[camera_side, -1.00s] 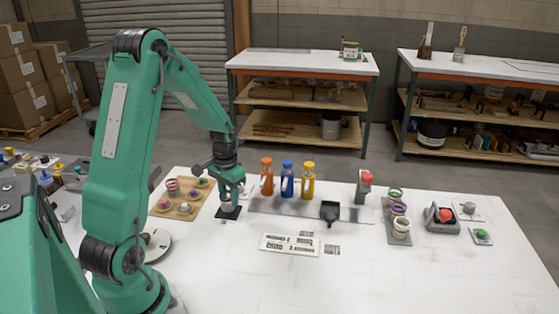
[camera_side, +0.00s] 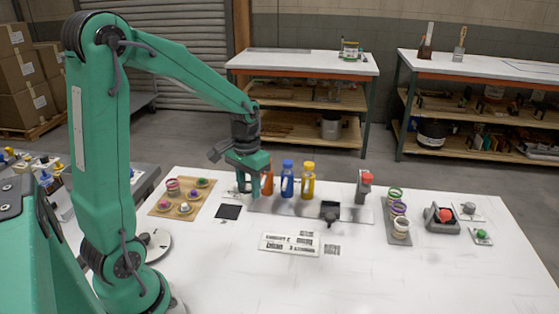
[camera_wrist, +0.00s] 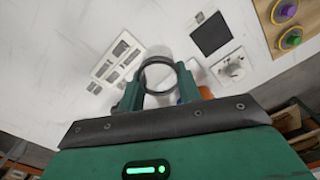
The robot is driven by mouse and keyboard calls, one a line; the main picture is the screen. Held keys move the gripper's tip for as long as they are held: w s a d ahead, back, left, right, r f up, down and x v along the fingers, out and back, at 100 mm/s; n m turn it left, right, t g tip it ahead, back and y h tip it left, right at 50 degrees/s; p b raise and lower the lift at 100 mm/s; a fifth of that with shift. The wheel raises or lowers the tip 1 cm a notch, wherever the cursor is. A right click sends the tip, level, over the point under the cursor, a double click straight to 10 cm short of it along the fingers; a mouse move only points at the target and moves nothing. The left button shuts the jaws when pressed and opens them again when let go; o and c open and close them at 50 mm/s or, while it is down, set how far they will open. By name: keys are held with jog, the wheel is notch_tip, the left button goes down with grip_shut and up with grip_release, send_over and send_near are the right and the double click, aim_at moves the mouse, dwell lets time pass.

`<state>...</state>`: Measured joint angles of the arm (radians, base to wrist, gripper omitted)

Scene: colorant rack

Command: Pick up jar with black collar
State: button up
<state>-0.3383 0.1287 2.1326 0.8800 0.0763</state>
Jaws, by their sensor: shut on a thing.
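The jar with the black collar (camera_wrist: 158,76) sits between the two fingers of my gripper (camera_wrist: 159,88) in the wrist view. Its dark ring frames a pale, clear-looking body. My gripper is shut on it. In the side view my gripper (camera_side: 248,187) points down just left of the orange bottle (camera_side: 268,182), partly covering it. The jar is mostly hidden by the fingers there, and I cannot tell how high it is above the table. A black square pad (camera_side: 228,212) lies bare to the left, also visible in the wrist view (camera_wrist: 211,34).
Blue (camera_side: 287,180) and yellow (camera_side: 308,182) bottles stand right of my gripper. A wooden board (camera_side: 163,211) with several colored pieces lies left. A black scoop-like holder (camera_side: 330,212) and a label plate (camera_side: 290,244) lie right and in front. The front table is clear.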

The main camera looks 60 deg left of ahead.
jog(key=shift+d+r, duration=0.2)
jog(key=shift+d, duration=0.1)
dwell(0.4)
